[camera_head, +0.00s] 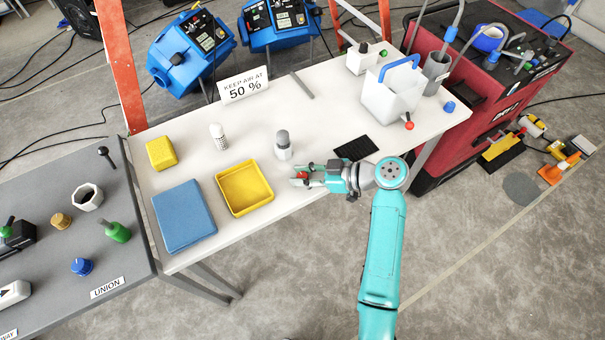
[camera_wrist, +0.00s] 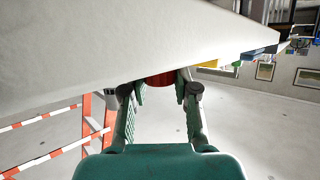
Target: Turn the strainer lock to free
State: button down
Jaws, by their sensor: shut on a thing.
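My gripper (camera_head: 297,179) is near the front edge of the white table, its fingers pointing left. It is shut on a small red piece (camera_head: 303,175). The wrist view shows the red piece (camera_wrist: 160,79) between my two fingertips, close to a broad white surface. Most of it is hidden by the fingers, and I cannot tell whether it is the strainer lock or which way it is turned.
A black mat (camera_head: 356,148) lies behind my gripper.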

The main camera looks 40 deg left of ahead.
jog(key=shift+f, duration=0.1)
dwell(0.3)
jog(key=c, duration=0.9)
grip_release()
jog(key=shift+o, duration=0.2)
jog(key=v, duration=1.2)
